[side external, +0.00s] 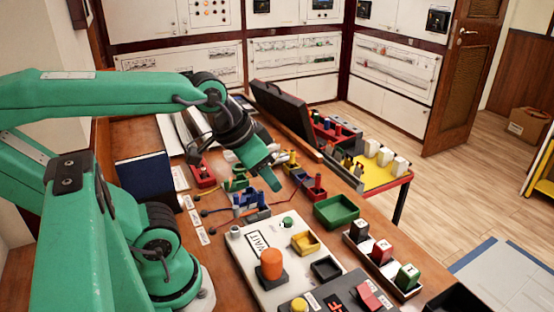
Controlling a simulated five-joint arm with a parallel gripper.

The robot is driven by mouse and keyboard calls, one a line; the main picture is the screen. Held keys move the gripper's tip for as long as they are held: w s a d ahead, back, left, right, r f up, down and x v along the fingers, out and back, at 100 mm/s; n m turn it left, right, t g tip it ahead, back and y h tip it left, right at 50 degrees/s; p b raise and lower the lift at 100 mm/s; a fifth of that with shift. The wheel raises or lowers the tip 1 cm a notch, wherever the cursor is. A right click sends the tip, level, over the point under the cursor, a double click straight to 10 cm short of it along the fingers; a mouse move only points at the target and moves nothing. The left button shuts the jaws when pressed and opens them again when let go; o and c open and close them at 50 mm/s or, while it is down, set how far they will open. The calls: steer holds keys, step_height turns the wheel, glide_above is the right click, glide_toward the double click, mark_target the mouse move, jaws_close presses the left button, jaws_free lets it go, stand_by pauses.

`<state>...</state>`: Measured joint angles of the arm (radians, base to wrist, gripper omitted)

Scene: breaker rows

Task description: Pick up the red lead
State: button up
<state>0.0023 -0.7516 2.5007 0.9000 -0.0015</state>
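My gripper (262,172) points down over the middle of the wooden workbench. One green finger shows clearly; whether the jaws are apart is hard to see. Small coloured pieces lie around it. A red piece with an upright peg (202,174) sits to its left. Another red peg (317,184) stands in a small tray to its right. Thin dark and red wires run among the pieces near the gripper. Which red piece is the red lead is too small to tell. Green pieces (236,182) and blue pieces (248,200) stand beside and below the gripper.
An open black case (283,108) with coloured parts stands behind. A green tray (336,211) is right of the gripper. A white panel (259,276) with an orange button is in front. Numbered blocks (380,252) stand at the right edge. A dark blue box (145,180) is left.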

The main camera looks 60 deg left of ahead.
steer(key=shift+o, duration=0.6)
steer(key=shift+w+a+r, duration=0.1)
steer(key=shift+w, duration=0.05)
steer(key=m+g, duration=0.3)
steer(key=g, duration=0.2)
glide_above(318, 188)
steer(key=f, duration=1.2)
steer(key=shift+w+f, duration=0.15)
steer(key=shift+w, duration=0.1)
steer(key=shift+w+a+f+g, duration=0.2)
steer(key=shift+a+f+g, duration=0.15)
steer(key=shift+f, duration=0.2)
steer(key=shift+s+a+f, duration=0.1)
steer(key=shift+f, duration=3.75)
